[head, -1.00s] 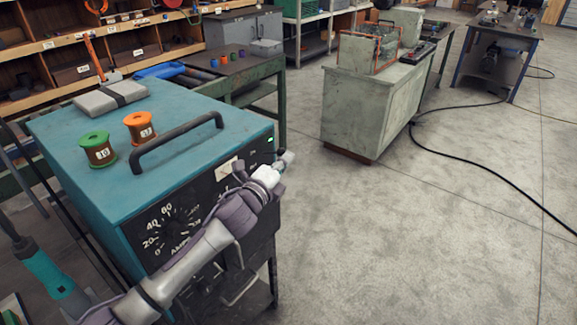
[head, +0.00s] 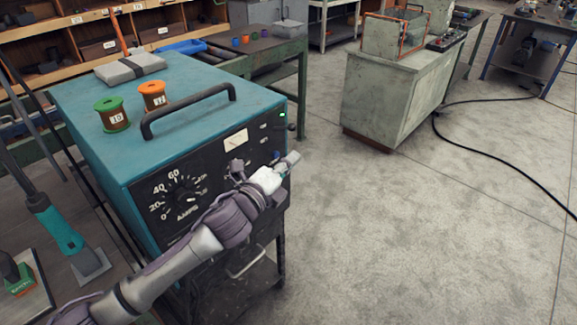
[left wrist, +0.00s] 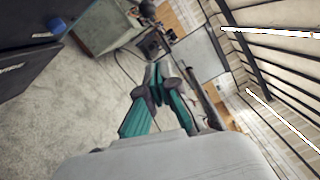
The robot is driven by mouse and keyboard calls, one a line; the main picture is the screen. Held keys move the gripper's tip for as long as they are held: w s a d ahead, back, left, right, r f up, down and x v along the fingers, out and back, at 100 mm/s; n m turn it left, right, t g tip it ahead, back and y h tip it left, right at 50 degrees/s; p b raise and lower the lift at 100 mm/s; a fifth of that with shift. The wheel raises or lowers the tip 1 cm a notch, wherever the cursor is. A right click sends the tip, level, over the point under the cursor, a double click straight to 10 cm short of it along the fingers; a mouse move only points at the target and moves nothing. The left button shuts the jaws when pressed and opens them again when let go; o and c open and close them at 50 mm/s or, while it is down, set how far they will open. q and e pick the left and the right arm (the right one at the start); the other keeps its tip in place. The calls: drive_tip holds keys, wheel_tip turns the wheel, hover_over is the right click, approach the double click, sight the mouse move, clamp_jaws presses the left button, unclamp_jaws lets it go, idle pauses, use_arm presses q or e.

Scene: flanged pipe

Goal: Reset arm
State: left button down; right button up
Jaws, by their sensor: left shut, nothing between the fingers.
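My left arm reaches in from the lower left of the head view, in front of the teal welding machine (head: 140,100). The head view does not show clearly whether the gripper touches the machine. My right gripper is in neither view.
The machine carries a black handle (head: 188,108), a green spool (head: 112,114), an orange spool (head: 154,97) and a grey pad (head: 130,68). A grey-green cabinet (head: 390,95) stands beyond, with a black cable (head: 505,158) on the floor.

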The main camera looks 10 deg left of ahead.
use_arm(q)
drive_tip(key=s+a+f+n+g+y, duration=0.3)
drive_tip(key=s+a+f+n+y, duration=0.1)
drive_tip(key=s+f+n, duration=0.45)
drive_tip(key=s+a+f+n+g+y, duration=0.3)
drive_tip(key=s+a+f+n, duration=0.2)
drive_tip(key=s+f+n, duration=0.3)
drive_tip(key=s+a+f+n+g, duration=0.2)
drive_tip(key=s+n, duration=0.1)
drive_tip(key=s, duration=0.4)
drive_tip(key=s+a+f+n+g+y, duration=0.1)
drive_tip(key=s+n+g, duration=0.2)
drive_tip(key=s, duration=0.4)
drive_tip(key=s+a+f+n+g, duration=0.2)
drive_tip(key=s+n, duration=0.1)
drive_tip(key=s, duration=0.4)
wheel_tip(320, 180, down, 27)
drive_tip(key=g, duration=0.1)
drive_tip(key=s+a+f+g, duration=0.1)
drive_tip(key=s+a+f, duration=0.1)
drive_tip(key=s+f, duration=1.3)
drive_tip(key=shift+s+a+f+m+y, duration=0.15)
drive_tip(key=shift+s+a+m+y, duration=0.25)
drive_tip(key=shift+s, duration=0.6)
